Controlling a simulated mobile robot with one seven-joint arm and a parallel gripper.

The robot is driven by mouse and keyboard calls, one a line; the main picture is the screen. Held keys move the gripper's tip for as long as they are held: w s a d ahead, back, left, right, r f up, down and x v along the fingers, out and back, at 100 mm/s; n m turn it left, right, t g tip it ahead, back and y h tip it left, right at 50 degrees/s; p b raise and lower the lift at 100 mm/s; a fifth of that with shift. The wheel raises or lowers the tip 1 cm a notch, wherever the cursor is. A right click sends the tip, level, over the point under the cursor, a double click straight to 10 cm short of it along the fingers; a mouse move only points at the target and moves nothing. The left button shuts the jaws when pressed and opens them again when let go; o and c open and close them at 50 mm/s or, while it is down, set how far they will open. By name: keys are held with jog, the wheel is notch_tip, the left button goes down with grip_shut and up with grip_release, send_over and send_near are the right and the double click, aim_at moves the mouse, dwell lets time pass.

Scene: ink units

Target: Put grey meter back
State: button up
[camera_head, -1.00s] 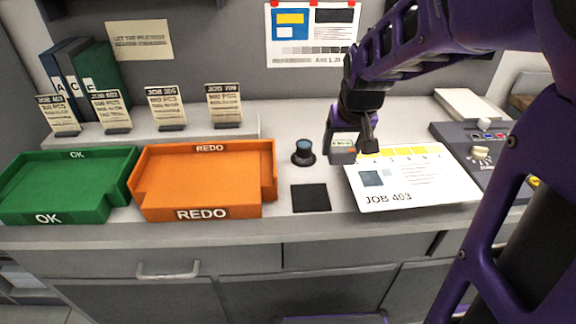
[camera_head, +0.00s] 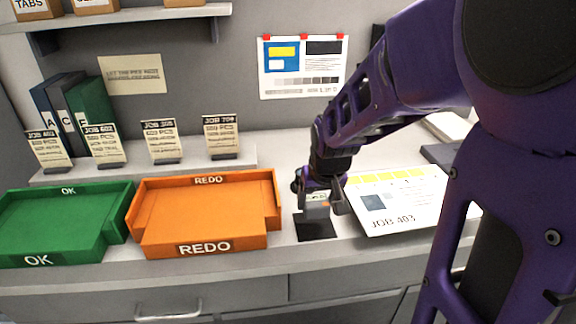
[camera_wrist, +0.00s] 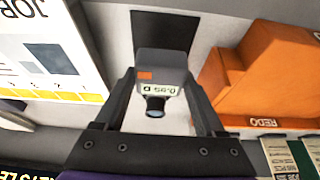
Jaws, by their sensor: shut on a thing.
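The grey meter (camera_head: 316,212) is held between the fingers of my gripper (camera_head: 322,202), over the back part of the black square mat (camera_head: 317,232). In the wrist view the meter (camera_wrist: 162,66) shows its orange mark and a small display, with my gripper (camera_wrist: 160,82) shut on its sides. The mat (camera_wrist: 165,28) lies partly hidden behind the meter there. I cannot tell whether the meter's underside touches the mat.
A dark loupe-like cylinder (camera_wrist: 155,108) with a bluish top stands close by the meter. The orange REDO tray (camera_head: 205,215) is left of the mat, the green OK tray (camera_head: 60,225) farther left. The JOB 403 sheet (camera_head: 400,205) lies to the right.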

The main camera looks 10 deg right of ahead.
aim_at(315, 213)
jog(key=shift+f+b, duration=0.45)
jog(key=shift+f, duration=1.5)
